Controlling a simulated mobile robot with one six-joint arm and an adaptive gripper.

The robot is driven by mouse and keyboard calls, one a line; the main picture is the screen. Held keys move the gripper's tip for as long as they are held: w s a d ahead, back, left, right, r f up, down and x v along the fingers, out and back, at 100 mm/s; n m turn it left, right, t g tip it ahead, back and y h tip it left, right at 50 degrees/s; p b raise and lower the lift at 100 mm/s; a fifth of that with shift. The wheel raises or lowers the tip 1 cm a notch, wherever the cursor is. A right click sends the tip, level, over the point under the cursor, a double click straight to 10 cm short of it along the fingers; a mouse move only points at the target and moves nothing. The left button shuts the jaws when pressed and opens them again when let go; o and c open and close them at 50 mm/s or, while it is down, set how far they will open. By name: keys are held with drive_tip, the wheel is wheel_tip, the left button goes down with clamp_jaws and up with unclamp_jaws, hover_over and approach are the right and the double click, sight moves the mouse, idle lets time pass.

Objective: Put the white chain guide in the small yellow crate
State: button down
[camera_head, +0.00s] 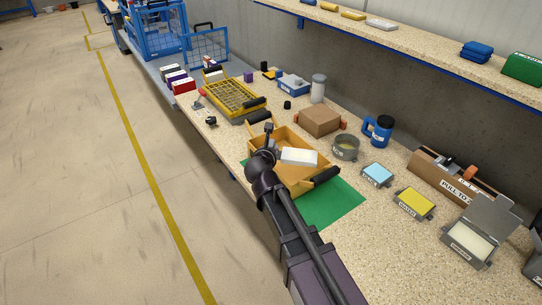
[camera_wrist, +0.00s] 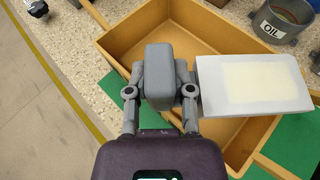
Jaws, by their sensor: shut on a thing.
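The white chain guide (camera_head: 299,157) is a pale slab with a cream panel, held above the yellow crate beside my gripper. In the wrist view it (camera_wrist: 255,85) lies right of the fingers and overlaps the crate's right wall. My gripper (camera_head: 268,136) is over the crate's left part. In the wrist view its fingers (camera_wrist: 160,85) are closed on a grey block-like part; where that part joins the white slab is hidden. The small yellow crate (camera_head: 259,152) with black handles stands below; its wall also shows in the wrist view (camera_wrist: 118,45). Its visible floor looks empty.
The crate stands partly on a green mat (camera_head: 335,208). Another yellow crate (camera_head: 222,92) is farther left. A shelf (camera_head: 420,42) runs along the wall.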

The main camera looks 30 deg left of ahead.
drive_tip(key=shift+f+b, duration=0.5)
drive_tip(key=shift+f, duration=0.3)
drive_tip(key=shift+f+b, duration=0.55)
drive_tip(key=shift+c, duration=2.4)
unclamp_jaws()
drive_tip(key=shift+r, duration=0.1)
drive_tip(key=shift+r, duration=0.15)
drive_tip(key=shift+r+p, duration=0.4)
drive_tip(key=shift+p, duration=0.25)
drive_tip(key=p+v, duration=0.4)
drive_tip(key=v, duration=0.8)
